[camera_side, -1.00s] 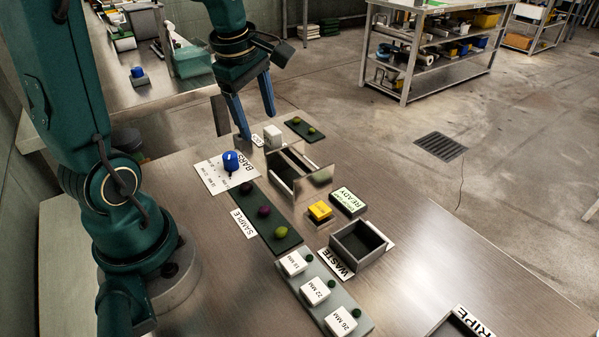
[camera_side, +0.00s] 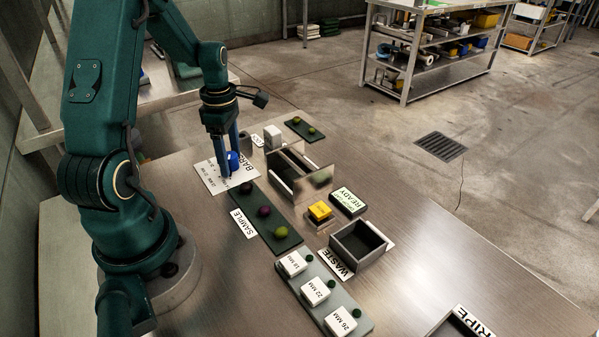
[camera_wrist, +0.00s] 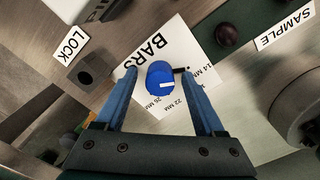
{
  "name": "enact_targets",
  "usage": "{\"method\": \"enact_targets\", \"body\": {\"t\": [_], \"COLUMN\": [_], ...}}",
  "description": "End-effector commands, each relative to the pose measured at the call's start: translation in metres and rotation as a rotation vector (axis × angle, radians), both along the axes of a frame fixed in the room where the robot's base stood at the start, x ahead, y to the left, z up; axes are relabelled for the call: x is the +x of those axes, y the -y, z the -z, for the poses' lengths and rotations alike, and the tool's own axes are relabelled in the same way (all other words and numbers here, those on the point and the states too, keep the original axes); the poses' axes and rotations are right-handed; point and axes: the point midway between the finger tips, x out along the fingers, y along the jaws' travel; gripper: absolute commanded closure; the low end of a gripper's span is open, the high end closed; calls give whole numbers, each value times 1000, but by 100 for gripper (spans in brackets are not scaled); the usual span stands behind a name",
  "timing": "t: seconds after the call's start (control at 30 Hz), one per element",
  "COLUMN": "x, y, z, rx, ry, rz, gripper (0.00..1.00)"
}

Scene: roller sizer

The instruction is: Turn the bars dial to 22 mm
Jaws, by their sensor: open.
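The blue bars dial (camera_wrist: 158,84) stands on a white plate marked BARS (camera_side: 212,178), with millimetre labels along one side. In the wrist view I read 14, 22 and 26 MM; a finger covers part of the scale. A white mark shows on the dial top, and a small black pointer sticks out beside the right fingertip, toward the 14 MM side. My gripper (camera_wrist: 158,74) is open, pointing down, with one finger on each side of the dial. I cannot tell whether either finger touches it. In the side view the dial (camera_side: 233,160) is partly hidden by my fingers.
A block (camera_wrist: 85,73) stands by the LOCK label. The SAMPLE strip (camera_side: 270,222) with dark and green balls lies close to the dial plate. A metal-walled box (camera_side: 290,175), a yellow button (camera_side: 320,210) and the waste bin (camera_side: 358,245) stand farther right.

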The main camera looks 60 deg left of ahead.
Motion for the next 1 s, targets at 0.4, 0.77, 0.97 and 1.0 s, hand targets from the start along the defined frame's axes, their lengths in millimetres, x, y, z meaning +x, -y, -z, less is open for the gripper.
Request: {"method": "enact_targets", "body": {"t": [0.4, 0.77, 0.97, 1.0], "x": [0, 0, 0, 0], "y": [0, 0, 0, 0], "z": [0, 0, 0, 0], "rx": [0, 0, 0, -1], "ry": [0, 0, 0, -1], "rz": [1, 47, 161, 192], "gripper": [100, 100, 100, 100]}}
